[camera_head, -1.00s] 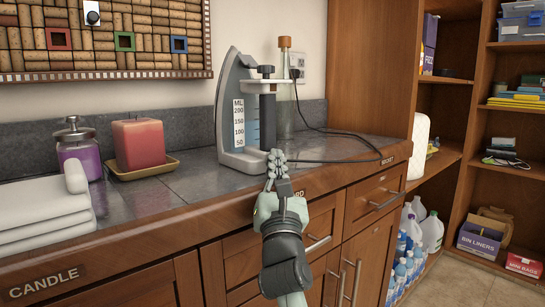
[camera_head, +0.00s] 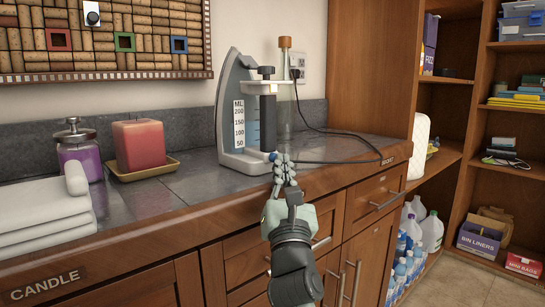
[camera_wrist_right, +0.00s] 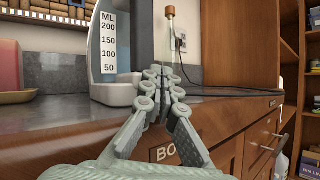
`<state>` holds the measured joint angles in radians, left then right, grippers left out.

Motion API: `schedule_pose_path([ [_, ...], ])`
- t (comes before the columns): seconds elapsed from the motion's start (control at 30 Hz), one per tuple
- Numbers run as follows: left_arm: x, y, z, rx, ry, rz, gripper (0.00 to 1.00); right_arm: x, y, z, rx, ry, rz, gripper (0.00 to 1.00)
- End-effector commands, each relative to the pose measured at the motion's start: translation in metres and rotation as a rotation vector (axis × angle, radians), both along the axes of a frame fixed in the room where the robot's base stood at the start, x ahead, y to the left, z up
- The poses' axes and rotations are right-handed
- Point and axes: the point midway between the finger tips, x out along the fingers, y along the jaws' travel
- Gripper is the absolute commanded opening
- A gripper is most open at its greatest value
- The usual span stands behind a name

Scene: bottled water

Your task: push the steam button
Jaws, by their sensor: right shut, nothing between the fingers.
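The steam iron (camera_head: 228,115) stands upright on its heel on the counter, with a scale marked in ML on its side and a dark handle (camera_head: 268,115). It also shows in the right wrist view (camera_wrist_right: 108,60). A small blue button (camera_head: 272,156) shows low on the iron's front, just at my fingertips. My right gripper (camera_head: 281,162) is shut and empty, in front of the iron's base near the counter's front edge. In the right wrist view its fingertips (camera_wrist_right: 160,72) are together; whether they touch the iron I cannot tell. My left gripper is out of view.
A corked bottle (camera_head: 285,90) stands behind the iron, and a cord (camera_head: 340,160) runs across the counter. A pink candle (camera_head: 138,145), a purple jar (camera_head: 80,150) and folded towels (camera_head: 45,215) are to the left. Shelves (camera_head: 480,110) stand at the right.

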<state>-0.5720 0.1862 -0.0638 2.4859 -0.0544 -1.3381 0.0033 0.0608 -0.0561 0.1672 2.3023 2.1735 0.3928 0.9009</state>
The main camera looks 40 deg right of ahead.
Motion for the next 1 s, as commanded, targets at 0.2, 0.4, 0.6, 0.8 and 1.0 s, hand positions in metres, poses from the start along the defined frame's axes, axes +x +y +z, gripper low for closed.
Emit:
schedule_pose_path([
  [0.2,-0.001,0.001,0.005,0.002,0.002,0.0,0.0,-0.023,-0.002,0.001,-0.001,0.002,-0.001,0.0],
  [0.4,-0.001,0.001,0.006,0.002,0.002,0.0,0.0,-0.041,-0.004,0.001,-0.001,0.0,-0.001,0.0],
  [0.6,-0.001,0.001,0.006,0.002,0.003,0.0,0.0,-0.047,-0.004,0.001,0.0,-0.001,0.0,0.0],
  [0.8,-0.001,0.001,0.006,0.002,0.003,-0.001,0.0,-0.047,-0.004,0.001,0.0,-0.001,0.0,0.0],
  [1.0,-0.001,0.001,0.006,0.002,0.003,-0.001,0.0,-0.047,-0.004,0.001,0.0,-0.001,0.0,0.0],
])
